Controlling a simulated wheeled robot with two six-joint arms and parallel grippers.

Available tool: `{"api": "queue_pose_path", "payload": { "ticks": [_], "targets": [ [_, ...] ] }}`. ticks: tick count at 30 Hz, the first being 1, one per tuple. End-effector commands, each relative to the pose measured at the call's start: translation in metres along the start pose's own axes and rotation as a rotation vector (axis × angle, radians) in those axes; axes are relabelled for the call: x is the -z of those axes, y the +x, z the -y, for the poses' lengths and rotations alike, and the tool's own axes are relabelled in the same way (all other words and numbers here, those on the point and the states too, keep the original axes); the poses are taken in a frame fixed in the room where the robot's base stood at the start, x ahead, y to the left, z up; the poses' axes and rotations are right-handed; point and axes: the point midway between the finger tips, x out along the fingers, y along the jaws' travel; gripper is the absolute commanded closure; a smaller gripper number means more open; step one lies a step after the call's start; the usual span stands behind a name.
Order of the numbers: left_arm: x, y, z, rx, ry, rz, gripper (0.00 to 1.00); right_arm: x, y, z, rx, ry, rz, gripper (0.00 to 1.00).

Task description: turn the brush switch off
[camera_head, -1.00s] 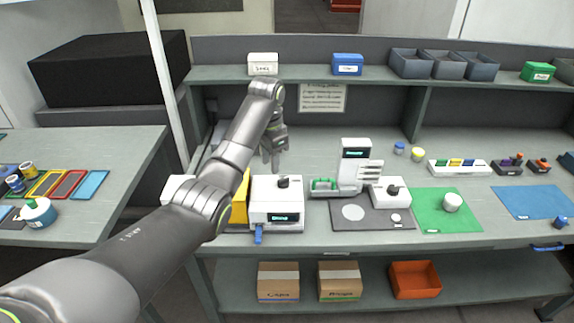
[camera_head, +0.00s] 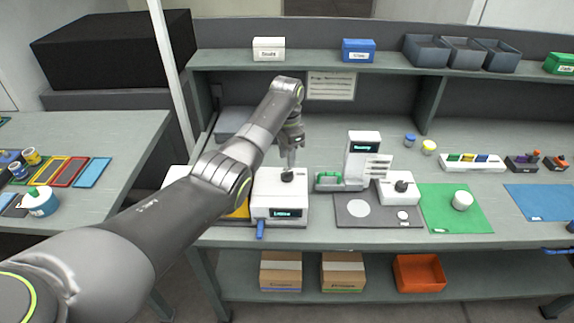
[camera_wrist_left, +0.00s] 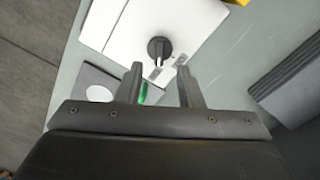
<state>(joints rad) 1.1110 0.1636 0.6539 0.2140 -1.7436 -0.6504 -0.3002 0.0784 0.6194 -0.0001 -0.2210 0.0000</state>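A black rotary knob (camera_head: 287,175) stands on top of a white box (camera_head: 268,212) with a small lit display on its front. The display text is too small to read surely. In the left wrist view the round knob (camera_wrist_left: 159,48) sits just beyond the fingertips, with small grey labels beside it. My left gripper (camera_head: 290,166) points down over this knob; in the left wrist view its two fingers (camera_wrist_left: 160,70) are apart with nothing between them. A second black knob (camera_head: 401,186) is on another white box (camera_head: 398,195). I cannot read which one is labelled brush. My right gripper is out of view.
A white device (camera_head: 363,150) with a display stands right of the box, with a dark mat (camera_head: 378,219) in front. A green mat (camera_head: 447,222) bears a white cylinder (camera_head: 462,200). A shelf (camera_head: 390,62) runs above.

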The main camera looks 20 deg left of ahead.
Motion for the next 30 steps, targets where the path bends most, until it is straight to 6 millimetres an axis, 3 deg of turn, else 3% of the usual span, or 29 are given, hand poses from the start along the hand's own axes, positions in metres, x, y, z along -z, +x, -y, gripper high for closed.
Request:
{"api": "queue_pose_path", "payload": {
  "ticks": [4,9,22,30],
  "targets": [
    [-0.001,0.03,-0.001,-0.003,0.001,0.003,0.66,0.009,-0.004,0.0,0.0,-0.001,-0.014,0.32],
    [0.001,0.048,0.0,-0.001,0.001,0.0,0.66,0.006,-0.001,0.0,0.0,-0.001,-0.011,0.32],
    [0.001,0.055,0.0,0.001,0.001,-0.001,0.66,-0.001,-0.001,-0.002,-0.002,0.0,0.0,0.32],
    [0.0,0.055,0.0,0.001,0.001,-0.001,1.0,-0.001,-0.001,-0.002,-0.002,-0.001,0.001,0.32]
  ]
}}
